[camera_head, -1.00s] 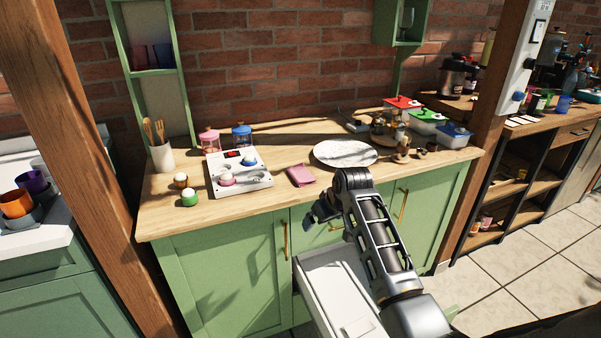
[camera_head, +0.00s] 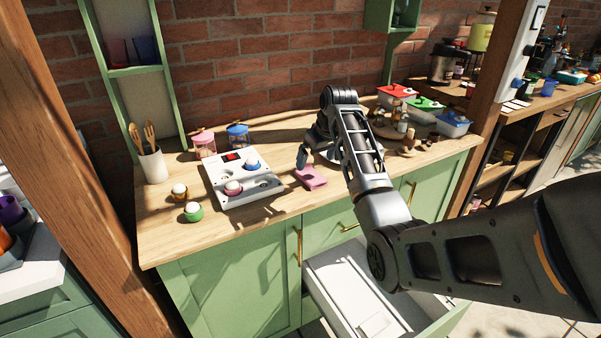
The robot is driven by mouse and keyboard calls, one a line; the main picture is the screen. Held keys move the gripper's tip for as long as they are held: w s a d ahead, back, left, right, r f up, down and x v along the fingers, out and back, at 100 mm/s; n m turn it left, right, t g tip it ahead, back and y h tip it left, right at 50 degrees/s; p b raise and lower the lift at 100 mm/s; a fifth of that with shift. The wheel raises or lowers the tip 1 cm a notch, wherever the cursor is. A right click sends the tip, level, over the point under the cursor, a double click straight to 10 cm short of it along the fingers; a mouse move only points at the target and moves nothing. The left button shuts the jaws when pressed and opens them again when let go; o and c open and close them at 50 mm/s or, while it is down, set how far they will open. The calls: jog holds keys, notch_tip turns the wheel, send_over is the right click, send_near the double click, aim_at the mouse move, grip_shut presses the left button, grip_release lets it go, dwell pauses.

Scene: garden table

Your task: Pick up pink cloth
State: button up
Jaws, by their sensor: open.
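The pink cloth (camera_head: 314,180) lies folded on the wooden countertop (camera_head: 290,205), near its front edge and right of the white egg-holder-like device. My gripper (camera_head: 303,160) is just above the cloth's back left part, pointing down. It is open. The near finger overlaps the cloth in the picture, and I cannot tell whether it touches it. The far side of the gripper is hidden behind my own arm.
The plate (camera_head: 322,134) behind is mostly hidden by my arm. Lidded boxes (camera_head: 425,108) stand back right. An open drawer (camera_head: 345,290) juts out below the counter.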

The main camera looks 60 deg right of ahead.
aim_at(312, 173)
jog(key=p+x, duration=0.1)
jog(key=x, duration=0.6)
jog(key=shift+s+d+f, duration=0.1)
jog(key=shift+d+f, duration=0.05)
jog(key=shift+d, duration=0.05)
jog(key=c, duration=1)
jog(key=shift+o, duration=0.2)
